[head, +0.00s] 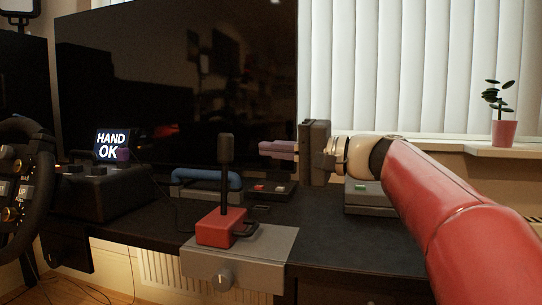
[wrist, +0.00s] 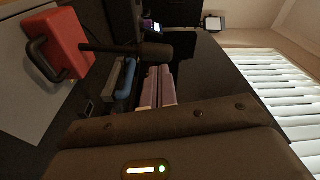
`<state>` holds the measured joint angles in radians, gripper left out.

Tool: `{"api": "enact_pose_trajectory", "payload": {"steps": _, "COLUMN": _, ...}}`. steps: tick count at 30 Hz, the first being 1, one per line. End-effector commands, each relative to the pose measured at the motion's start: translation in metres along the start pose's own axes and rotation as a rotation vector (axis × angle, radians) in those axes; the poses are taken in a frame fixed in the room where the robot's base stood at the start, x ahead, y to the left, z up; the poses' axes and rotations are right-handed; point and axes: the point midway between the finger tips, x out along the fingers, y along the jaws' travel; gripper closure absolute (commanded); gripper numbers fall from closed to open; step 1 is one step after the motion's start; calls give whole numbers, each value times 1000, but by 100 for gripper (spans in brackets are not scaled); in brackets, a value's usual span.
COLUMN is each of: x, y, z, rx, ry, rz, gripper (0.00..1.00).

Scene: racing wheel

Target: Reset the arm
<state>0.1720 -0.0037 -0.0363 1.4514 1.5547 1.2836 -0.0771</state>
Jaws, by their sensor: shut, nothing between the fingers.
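My red arm (head: 440,190) reaches in from the lower right in the head view, over the right part of the dark desk. My gripper (head: 264,148) points left, level, above the desk and in front of the monitor. Its pinkish fingers lie side by side, shut and empty. They also show in the wrist view (wrist: 155,88), with the dark gripper body filling the bottom of that view.
A black lever on a red base (head: 220,228) stands on a grey plate, left of my gripper. A blue handle (head: 205,176) and a button box (head: 268,189) are on the desk (head: 365,247). A steering wheel (head: 30,190), "HAND OK" display (head: 110,145) and monitor (head: 180,80) are left.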

Motion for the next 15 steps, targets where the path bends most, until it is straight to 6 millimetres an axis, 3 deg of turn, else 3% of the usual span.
{"api": "enact_pose_trajectory", "payload": {"steps": 4, "x": -3, "y": 14, "z": 24, "rx": -11, "ry": 1, "rz": 132, "gripper": 100}}
{"api": "enact_pose_trajectory", "payload": {"steps": 8, "x": -23, "y": 54, "z": 71, "rx": -53, "ry": -1, "rz": 402, "gripper": 100}}
{"api": "enact_pose_trajectory", "payload": {"steps": 11, "x": -54, "y": 95, "z": 113, "rx": -122, "ry": -14, "rz": 644, "gripper": 100}}
{"api": "enact_pose_trajectory", "payload": {"steps": 15, "x": -113, "y": 147, "z": 164, "rx": -264, "ry": -49, "rz": 958, "gripper": 100}}
